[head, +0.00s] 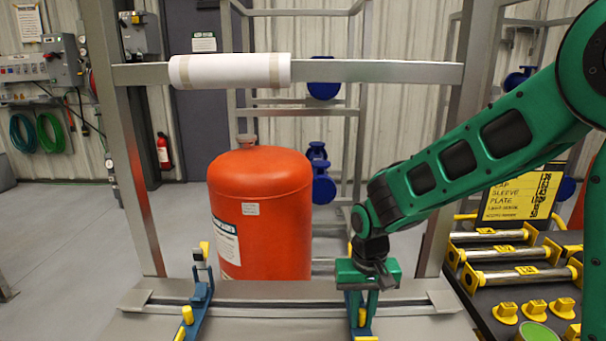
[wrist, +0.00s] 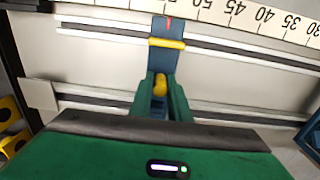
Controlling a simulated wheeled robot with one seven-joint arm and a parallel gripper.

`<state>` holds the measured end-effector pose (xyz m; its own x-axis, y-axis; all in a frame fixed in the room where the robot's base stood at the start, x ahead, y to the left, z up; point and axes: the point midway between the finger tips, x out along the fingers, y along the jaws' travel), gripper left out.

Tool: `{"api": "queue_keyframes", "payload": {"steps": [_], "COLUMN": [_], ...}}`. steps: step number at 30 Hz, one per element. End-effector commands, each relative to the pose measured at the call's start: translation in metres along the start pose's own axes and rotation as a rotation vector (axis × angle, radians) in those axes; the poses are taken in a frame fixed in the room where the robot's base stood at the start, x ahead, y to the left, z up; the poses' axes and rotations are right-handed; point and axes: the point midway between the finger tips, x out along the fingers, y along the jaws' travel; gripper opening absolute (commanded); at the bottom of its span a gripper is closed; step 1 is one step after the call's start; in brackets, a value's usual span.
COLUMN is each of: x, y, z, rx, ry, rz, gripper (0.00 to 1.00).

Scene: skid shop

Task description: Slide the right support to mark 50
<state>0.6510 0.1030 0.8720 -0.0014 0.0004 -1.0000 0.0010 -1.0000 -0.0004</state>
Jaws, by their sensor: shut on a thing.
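The right support (head: 355,325) is a blue piece with yellow parts on the rails of the grey bench, in front of the orange tank. My green gripper (head: 368,290) is over it and hides much of it. In the wrist view, my gripper (wrist: 160,98) is shut on the yellow knob (wrist: 160,84) of the right support (wrist: 163,58). A red pointer line at the support's far end lies beside the white scale (wrist: 247,12). Labels 30 to 45 read clearly, rising leftward. The pointer is left of 45; the labels near it are cut off.
The left support (head: 200,295), blue with yellow parts, stands on the same rails (head: 265,307) further left. The orange tank (head: 262,215) stands behind the bench. A rack with yellow-ended metal rollers (head: 497,253) is at the right. The rails between the supports look clear.

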Motion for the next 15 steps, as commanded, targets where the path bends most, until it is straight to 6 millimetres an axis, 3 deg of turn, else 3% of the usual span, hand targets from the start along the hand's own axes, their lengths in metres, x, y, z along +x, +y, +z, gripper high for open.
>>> {"api": "queue_keyframes", "payload": {"steps": [15], "x": [-0.001], "y": [-0.019], "z": [-0.001], "rx": [-0.002], "ry": [0.004], "rz": [-0.002], "gripper": [0.00]}}
